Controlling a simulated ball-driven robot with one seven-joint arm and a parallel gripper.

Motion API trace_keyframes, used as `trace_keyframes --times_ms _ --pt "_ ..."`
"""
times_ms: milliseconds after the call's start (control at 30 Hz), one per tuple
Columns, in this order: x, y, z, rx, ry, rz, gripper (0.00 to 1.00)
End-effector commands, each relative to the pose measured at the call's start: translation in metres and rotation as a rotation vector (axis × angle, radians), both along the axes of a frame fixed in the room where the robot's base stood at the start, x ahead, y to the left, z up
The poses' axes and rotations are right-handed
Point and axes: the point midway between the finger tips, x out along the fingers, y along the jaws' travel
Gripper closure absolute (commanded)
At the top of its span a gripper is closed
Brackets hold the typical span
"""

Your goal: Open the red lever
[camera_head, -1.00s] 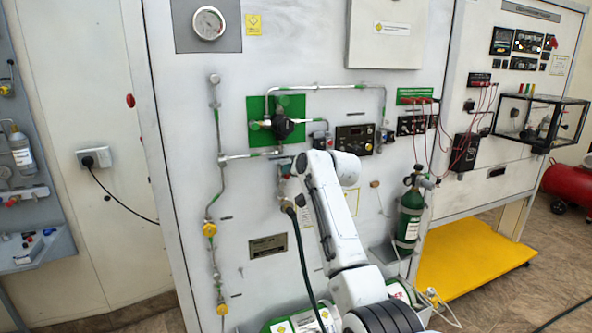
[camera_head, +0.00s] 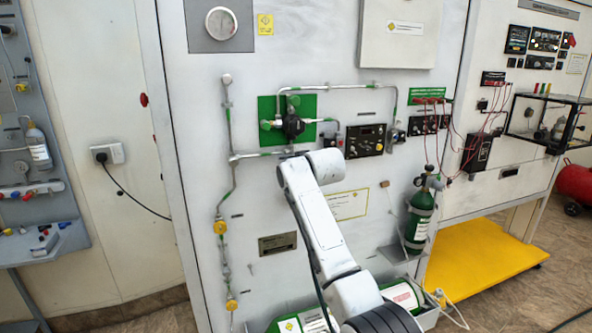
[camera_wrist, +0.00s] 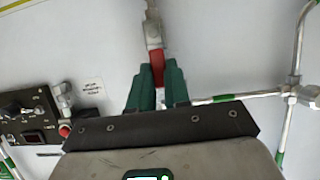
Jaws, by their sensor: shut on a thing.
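The red lever (camera_wrist: 157,60) shows in the wrist view at the top middle, on a metal fitting (camera_wrist: 153,28) that runs up out of the frame. My gripper (camera_wrist: 157,75) has its two green fingers on either side of the lever and is shut on it.
The white panel (camera_head: 270,190) carries pipes, a black regulator on a green plate (camera_head: 266,108) and a control box (camera_head: 366,140). A green cylinder (camera_head: 418,222) stands at right. Wrist view shows a control box (camera_wrist: 28,112) at left and a pipe (camera_wrist: 240,96) at right.

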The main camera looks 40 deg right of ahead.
Motion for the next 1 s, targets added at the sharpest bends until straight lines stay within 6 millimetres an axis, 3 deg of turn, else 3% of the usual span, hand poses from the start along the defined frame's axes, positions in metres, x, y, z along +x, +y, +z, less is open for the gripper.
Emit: trace_keyframes --times_ms 300,333,600,1000 --pt "-0.0002 0.0004 -0.0031 -0.003 0.007 0.001 1.0" --pt "-0.0002 0.0005 -0.0032 -0.003 0.007 0.001 0.82" --pt "0.0 0.0004 -0.0016 -0.003 0.004 0.001 0.57" --pt "-0.0069 0.0026 0.0022 -0.003 0.001 0.001 0.57"
